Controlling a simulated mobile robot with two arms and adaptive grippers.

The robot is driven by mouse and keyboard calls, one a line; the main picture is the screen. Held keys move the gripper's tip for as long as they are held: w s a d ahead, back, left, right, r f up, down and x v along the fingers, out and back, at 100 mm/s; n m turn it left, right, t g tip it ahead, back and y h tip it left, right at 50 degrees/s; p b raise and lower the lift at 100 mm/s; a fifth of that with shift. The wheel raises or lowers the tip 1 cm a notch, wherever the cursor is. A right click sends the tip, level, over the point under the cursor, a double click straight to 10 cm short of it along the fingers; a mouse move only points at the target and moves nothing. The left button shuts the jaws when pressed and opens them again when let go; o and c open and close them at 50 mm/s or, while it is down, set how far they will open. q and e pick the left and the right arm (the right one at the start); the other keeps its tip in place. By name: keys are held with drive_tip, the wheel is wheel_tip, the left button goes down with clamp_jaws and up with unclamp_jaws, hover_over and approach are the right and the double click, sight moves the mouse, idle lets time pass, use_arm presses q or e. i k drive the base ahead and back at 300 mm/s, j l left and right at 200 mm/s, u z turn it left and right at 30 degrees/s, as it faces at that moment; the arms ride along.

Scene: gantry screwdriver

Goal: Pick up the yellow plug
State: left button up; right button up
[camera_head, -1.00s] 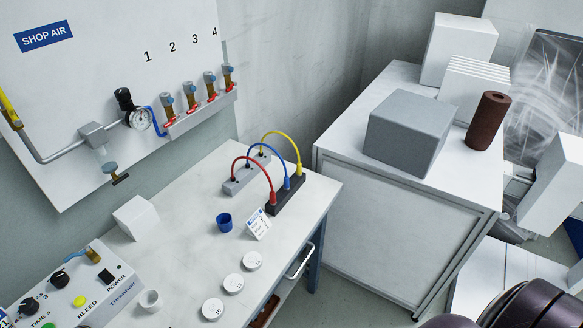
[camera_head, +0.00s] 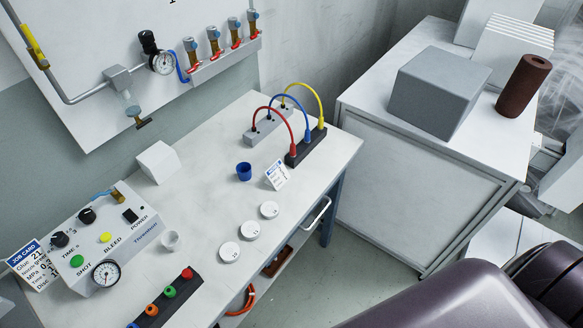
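The yellow plug (camera_head: 321,123) stands upright in the black socket strip (camera_head: 306,147), at its far right end, near the back right corner of the white bench. Neither of my grippers shows in the head view. A dark purple link of my arm (camera_head: 450,300) fills the lower right corner.
The white bench (camera_head: 210,185) also holds a blue cup (camera_head: 244,171), a small label card (camera_head: 276,175), several white discs (camera_head: 250,230) and a control box (camera_head: 100,245). A white cabinet (camera_head: 420,160) with a grey box (camera_head: 438,92) and brown cylinder (camera_head: 523,86) stands at right.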

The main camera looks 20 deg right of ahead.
sight(319, 126)
drive_tip(key=i+l+u, duration=0.1)
drive_tip(key=l, duration=0.2)
drive_tip(key=i+l+u, duration=0.25)
drive_tip(key=l, duration=0.45)
drive_tip(key=i+l+u, duration=0.15)
drive_tip(key=l, duration=0.25)
drive_tip(key=i+z, duration=0.1)
drive_tip(key=z, duration=0.9)
